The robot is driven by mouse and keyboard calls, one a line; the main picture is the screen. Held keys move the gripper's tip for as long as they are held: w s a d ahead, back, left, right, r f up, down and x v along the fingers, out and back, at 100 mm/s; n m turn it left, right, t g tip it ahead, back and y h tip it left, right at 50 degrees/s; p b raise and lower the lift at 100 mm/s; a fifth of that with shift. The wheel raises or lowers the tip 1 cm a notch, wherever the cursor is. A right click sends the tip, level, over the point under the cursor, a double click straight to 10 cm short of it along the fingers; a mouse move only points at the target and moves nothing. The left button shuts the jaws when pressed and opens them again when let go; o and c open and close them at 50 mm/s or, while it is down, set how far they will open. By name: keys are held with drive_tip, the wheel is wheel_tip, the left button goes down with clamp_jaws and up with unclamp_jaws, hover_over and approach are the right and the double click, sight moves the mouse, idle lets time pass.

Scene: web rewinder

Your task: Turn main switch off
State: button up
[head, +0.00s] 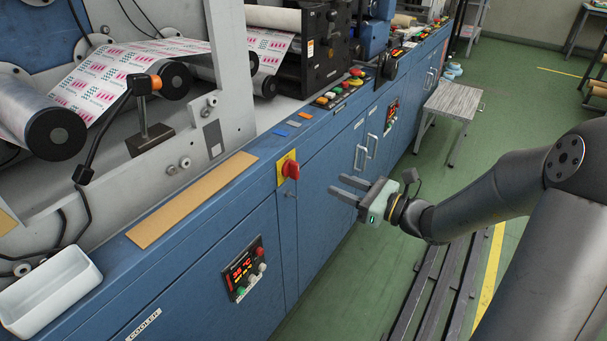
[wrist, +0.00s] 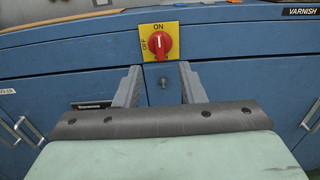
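The main switch is a red rotary knob (head: 291,170) on a yellow plate (head: 283,163), on the front of the blue cabinet. In the wrist view the knob (wrist: 160,43) stands upright, its handle toward the ON label at the top of the plate; OFF is printed on the plate's left side. My gripper (head: 341,190) is in front of the cabinet, to the right of the switch and apart from it. It is open and empty. In the wrist view its two fingers (wrist: 160,86) point at the cabinet just below the knob, with a gap between them.
The blue cabinet (head: 325,181) runs along the left, with door handles right of the switch. A control panel with red displays (head: 243,269) is below left. A white tray (head: 50,290) sits on the ledge. A small table (head: 452,101) stands farther back on green floor.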

sight(298, 168)
drive_tip(key=b+x, duration=0.1)
drive_tip(key=x, duration=1)
drive_tip(key=shift+a+b, duration=0.15)
drive_tip(key=shift+b, duration=0.15)
clamp_jaws()
